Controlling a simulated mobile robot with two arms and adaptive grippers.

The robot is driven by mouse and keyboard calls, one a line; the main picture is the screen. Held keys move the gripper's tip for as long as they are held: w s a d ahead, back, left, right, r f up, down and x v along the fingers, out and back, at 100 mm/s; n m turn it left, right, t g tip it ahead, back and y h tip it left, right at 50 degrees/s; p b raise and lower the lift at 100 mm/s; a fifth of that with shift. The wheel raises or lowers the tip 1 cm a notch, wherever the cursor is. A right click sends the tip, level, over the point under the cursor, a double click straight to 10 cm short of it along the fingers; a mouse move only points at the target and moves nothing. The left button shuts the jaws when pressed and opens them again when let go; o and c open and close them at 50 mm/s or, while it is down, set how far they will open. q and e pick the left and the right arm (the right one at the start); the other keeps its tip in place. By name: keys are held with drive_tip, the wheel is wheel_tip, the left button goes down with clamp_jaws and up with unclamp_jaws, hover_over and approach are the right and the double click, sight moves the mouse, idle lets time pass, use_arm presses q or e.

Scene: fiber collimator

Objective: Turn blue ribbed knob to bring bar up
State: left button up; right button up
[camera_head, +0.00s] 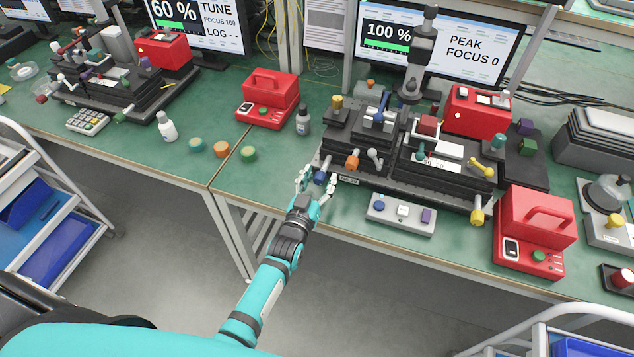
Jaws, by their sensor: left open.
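The blue ribbed knob (320,177) sticks out at the front left of the black stage assembly on the right half of the bench. My left gripper (314,184) is open, with its pale fingers on either side of the knob. I cannot tell whether they touch it. The monitor behind the assembly (387,33) reads 100 % with a green bar (384,47), and beside that PEAK, FOCUS 0. The left monitor (196,25) reads 60 %, TUNE, FOCUS 100, LOG --. My right gripper is not in view.
An orange knob (352,160) and a grey lever (374,158) sit just right of the blue knob. A small grey switch box (401,214) lies in front of the assembly. Red boxes stand farther left and right.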

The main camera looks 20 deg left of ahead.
use_arm(q)
drive_tip(key=s, duration=1.2)
drive_tip(key=shift+a, duration=0.2)
drive_tip(key=shift+f, duration=0.15)
idle(1.0)
drive_tip(key=s+d+f+m+g+h, duration=0.1)
drive_tip(key=s+f+g, duration=0.4)
drive_tip(key=f, duration=0.8)
drive_tip(key=s+f+m+g, duration=0.1)
drive_tip(key=s+f+g, duration=0.2)
drive_tip(key=s+f, duration=0.7)
drive_tip(key=s+a+f+g, duration=0.3)
drive_tip(key=s+f, duration=0.6)
drive_tip(key=s, duration=0.3)
drive_tip(key=s+a+f+m+g+y, duration=0.1)
drive_tip(key=s+a+f+g, duration=0.3)
drive_tip(key=s+f, duration=0.6)
drive_tip(key=shift+s+g+y, duration=0.3)
drive_tip(key=shift+s+g, duration=0.55)
drive_tip(key=shift+g, duration=0.15)
